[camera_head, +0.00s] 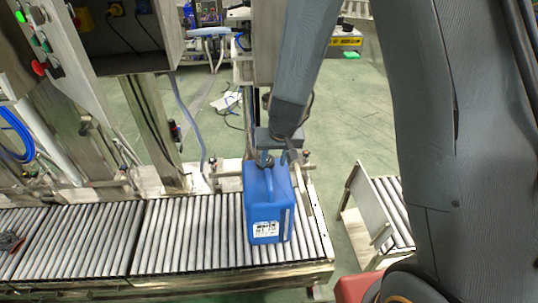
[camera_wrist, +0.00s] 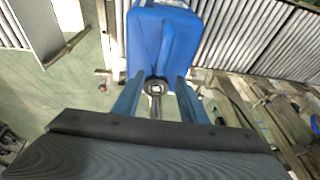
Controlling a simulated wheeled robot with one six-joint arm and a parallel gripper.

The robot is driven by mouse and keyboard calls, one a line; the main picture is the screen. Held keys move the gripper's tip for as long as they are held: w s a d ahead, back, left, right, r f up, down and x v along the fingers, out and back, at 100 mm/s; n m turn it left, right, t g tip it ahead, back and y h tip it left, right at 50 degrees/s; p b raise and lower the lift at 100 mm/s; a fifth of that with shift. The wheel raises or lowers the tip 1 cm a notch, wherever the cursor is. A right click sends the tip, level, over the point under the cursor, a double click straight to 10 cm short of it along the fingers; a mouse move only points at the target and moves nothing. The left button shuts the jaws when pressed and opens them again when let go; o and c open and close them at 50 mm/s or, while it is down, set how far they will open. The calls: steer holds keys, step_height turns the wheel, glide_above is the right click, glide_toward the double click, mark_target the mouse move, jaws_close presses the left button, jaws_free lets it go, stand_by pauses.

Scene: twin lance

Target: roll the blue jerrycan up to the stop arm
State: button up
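The blue jerrycan (camera_head: 268,205) stands upright on the roller conveyor near its right end, with a white label on its front. In the wrist view the jerrycan (camera_wrist: 178,35) fills the top middle, with its dark cap (camera_wrist: 155,86) towards me. My gripper (camera_head: 275,157) is at the top back of the jerrycan. In the wrist view the two fingers of my gripper (camera_wrist: 157,88) are apart, one on each side of the cap, with gaps showing. A metal rail (camera_head: 318,212) runs along the conveyor's right end, close to the jerrycan; I cannot tell whether it is the stop arm.
A separate roller section with a metal plate (camera_head: 368,205) stands to the right across a floor gap. A control cabinet (camera_head: 125,35) and metal posts stand behind the conveyor.

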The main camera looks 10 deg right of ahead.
mark_target(267, 169)
steer(key=shift+t+h, duration=0.4)
steer(key=shift+t, duration=0.1)
steer(key=w+f, duration=0.1)
steer(key=w+a+f+p, duration=0.1)
steer(key=w+f, duration=0.1)
steer(key=f, duration=0.1)
steer(key=shift+a+p, duration=0.25)
steer(key=shift+p, duration=0.05)
steer(key=shift+x, duration=3.85)
steer(key=shift+w, duration=0.1)
jaws_close()
